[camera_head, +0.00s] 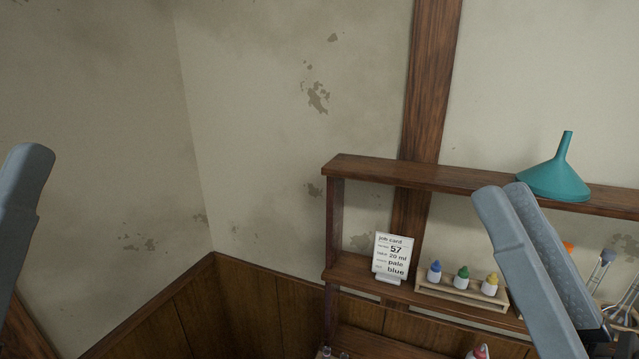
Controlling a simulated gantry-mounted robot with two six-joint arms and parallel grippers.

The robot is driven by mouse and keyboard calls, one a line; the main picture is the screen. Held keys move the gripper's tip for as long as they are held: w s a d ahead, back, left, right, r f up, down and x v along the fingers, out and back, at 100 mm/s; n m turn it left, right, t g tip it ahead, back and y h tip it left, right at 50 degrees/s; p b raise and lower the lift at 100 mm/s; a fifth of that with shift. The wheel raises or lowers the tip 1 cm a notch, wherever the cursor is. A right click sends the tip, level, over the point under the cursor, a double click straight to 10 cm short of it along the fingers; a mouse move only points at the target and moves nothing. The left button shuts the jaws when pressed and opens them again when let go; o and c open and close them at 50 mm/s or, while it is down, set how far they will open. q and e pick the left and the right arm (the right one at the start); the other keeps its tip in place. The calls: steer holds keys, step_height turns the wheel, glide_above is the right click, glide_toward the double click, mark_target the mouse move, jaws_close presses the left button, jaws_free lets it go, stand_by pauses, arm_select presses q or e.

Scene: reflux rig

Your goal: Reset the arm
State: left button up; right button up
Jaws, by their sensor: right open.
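My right gripper (504,191) is in the lower right of the head view, its two grey fingers pointing up and to the left. They look close together from this angle, but the jaws are open, and nothing shows between them. The gripper is in front of the shelf and hides part of it. My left gripper (28,165) shows only as a grey finger at the left edge, in front of the bare wall. The rest of it is out of frame, so its opening cannot be told.
A wooden shelf (375,169) stands against the stained wall. Below are a job card (393,256), a rack with dropper bottles (462,293) and, at right, glassware with brushes (607,258). The space between the grippers is clear.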

steer(key=s+d+r+m+t+h, duration=0.1)
steer(key=s+d+r+t+h, duration=0.25)
steer(key=h, duration=0.55)
step_height(320, 180, up, 12)
steer(key=w+d+y+p, duration=0.1)
steer(key=w+p, duration=0.1)
steer(key=p, duration=1)
step_height(320, 180, down, 15)
steer(key=b, duration=1.4)
steer(key=shift+s+g+b, duration=0.25)
steer(key=shift+g+b, duration=0.15)
steer(key=shift+g, duration=0.05)
steer(key=shift+d, duration=0.15)
